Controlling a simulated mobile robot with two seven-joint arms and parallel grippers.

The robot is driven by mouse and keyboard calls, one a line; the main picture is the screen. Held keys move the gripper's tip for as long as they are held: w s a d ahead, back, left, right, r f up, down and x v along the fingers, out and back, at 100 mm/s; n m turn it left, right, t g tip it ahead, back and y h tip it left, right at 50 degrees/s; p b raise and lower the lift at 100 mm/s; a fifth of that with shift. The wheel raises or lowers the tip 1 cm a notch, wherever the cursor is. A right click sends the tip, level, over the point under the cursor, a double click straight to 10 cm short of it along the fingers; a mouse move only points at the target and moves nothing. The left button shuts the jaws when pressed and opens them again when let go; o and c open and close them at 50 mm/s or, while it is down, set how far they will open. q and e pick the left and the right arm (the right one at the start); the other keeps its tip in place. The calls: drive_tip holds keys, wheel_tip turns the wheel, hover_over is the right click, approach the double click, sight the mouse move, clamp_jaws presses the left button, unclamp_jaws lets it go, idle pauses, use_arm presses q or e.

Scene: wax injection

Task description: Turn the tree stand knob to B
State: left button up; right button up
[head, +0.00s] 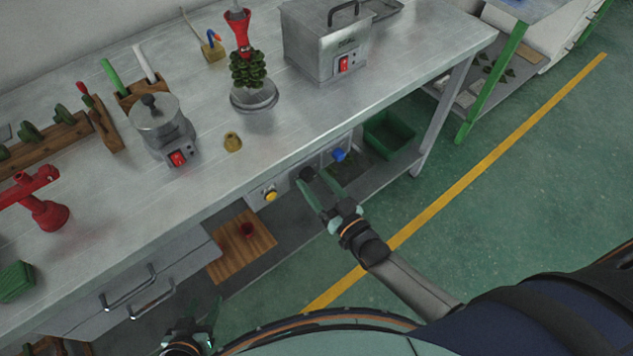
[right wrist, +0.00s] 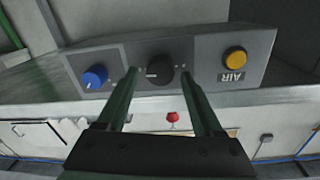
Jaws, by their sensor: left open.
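A control panel (right wrist: 210,55) hangs under the front edge of the table. It carries a black knob (right wrist: 159,71), a blue knob (right wrist: 95,77) and a yellow AIR button (right wrist: 235,60). I cannot read which knob is labelled for the tree stand. My right gripper (head: 316,177) is at the panel. In the right wrist view its open fingers (right wrist: 161,76) stand on either side of the black knob, with gaps visible. The black knob's white mark points left there. The tree stand (head: 254,99) holds a dark green tree on the table. My left gripper (head: 207,322) is open and empty, low at the bottom left.
The steel table (head: 300,115) carries a metal pot (head: 155,120), a steel box with a red switch (head: 325,45) and red tools. The floor at right is clear.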

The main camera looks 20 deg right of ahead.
drive_tip(key=shift+o, duration=0.3)
drive_tip(key=v, duration=1.2)
drive_tip(key=shift+s, duration=0.25)
